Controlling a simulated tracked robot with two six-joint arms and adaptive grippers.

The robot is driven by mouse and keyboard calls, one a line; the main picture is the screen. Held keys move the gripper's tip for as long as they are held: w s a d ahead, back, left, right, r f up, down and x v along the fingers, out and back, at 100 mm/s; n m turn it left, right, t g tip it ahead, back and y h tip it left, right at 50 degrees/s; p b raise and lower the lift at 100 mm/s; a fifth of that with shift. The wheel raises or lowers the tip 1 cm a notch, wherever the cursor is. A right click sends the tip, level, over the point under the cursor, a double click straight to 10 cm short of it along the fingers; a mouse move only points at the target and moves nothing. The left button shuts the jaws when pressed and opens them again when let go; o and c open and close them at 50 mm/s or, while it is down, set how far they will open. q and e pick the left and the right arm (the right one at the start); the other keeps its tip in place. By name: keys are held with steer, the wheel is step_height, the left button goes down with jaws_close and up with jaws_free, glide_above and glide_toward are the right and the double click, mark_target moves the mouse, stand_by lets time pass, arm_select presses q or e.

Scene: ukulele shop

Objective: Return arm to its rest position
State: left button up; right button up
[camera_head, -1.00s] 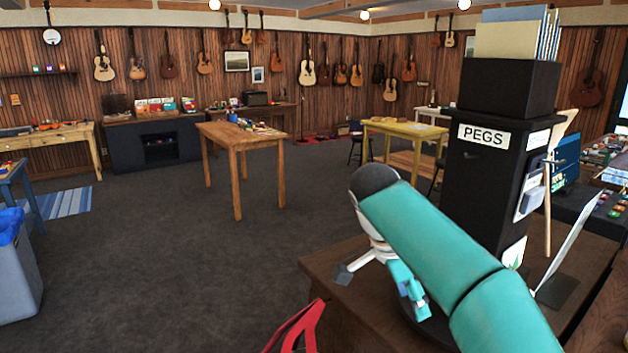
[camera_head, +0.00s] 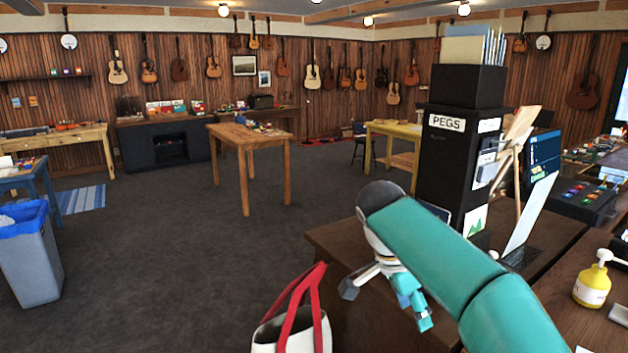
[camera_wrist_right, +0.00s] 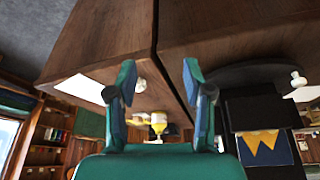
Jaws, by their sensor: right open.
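My right arm, with teal links, reaches in from the lower right of the head view. Its right gripper (camera_head: 386,305) hangs in front of the dark wooden counter (camera_head: 335,240), beside the black PEGS tower. In the right wrist view the gripper (camera_wrist_right: 158,75) has its two teal fingers spread apart with nothing between them. Brown wood fills much of the view beyond the fingers. My left gripper is out of view.
The black PEGS tower (camera_head: 462,160) stands on the counter, close to my right arm. A yellow pump bottle (camera_head: 592,288) stands at right. A grey bin (camera_head: 28,265) is at left; open carpet lies between.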

steer(key=s+a+f+n+y, duration=0.1)
steer(key=a+f+n+y, duration=0.15)
steer(key=f, duration=0.75)
steer(key=a+f+n+g+y, duration=0.1)
steer(key=f+n, duration=0.3)
steer(key=f, duration=0.5)
steer(key=s+a+f+n+y, duration=0.1)
steer(key=f+n, duration=0.2)
steer(key=f, duration=0.7)
steer(key=s+f+n+y, duration=0.1)
steer(key=s+f, duration=0.6)
steer(key=s, duration=0.4)
steer(key=s+f+n+y, duration=0.2)
steer(key=s+f, duration=0.6)
steer(key=s, duration=0.4)
steer(key=shift+a+t, duration=0.25)
steer(key=shift+t, duration=0.05)
steer(key=shift+s+y, duration=0.2)
steer(key=shift+y, duration=0.05)
steer(key=shift+c, duration=0.8)
